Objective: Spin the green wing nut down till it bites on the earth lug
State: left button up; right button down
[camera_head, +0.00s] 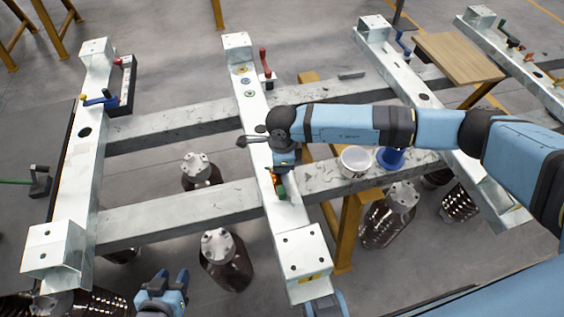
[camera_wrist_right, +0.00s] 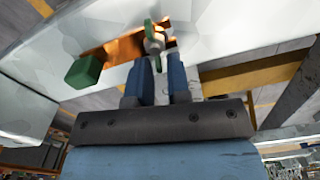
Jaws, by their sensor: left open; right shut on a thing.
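The green wing nut (camera_wrist_right: 152,38) sits on a pale stud over the orange, copper-coloured earth lug (camera_wrist_right: 122,48) on the metal beam, in the right wrist view. A green block (camera_wrist_right: 83,72) is at the lug's left end. My right gripper (camera_wrist_right: 157,64) is shut on the wing nut, its two blue fingers on either side of the nut's lower wing. In the head view my right gripper (camera_head: 281,172) reaches down to the middle beam and mostly hides the nut and lug. My left gripper (camera_head: 163,284) is open and empty at the bottom, apart from the beams.
The middle beam (camera_head: 289,215) carries a red-handled lever (camera_head: 265,64). A white tub (camera_head: 356,160) and a blue spool-like thing (camera_head: 392,157) stand on the crossbeam right of my gripper. Dark ribbed insulators (camera_head: 226,262) stand below. A wooden board (camera_head: 460,57) lies at upper right.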

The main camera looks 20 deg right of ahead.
dwell(0.4)
jog(key=c, duration=1.1)
grip_release()
jog(key=shift+r, duration=0.1)
jog(key=shift+r, duration=0.3)
notch_tip(320, 180, up, 13)
jog(key=shift+r, duration=0.1)
jog(key=shift+s, duration=0.1)
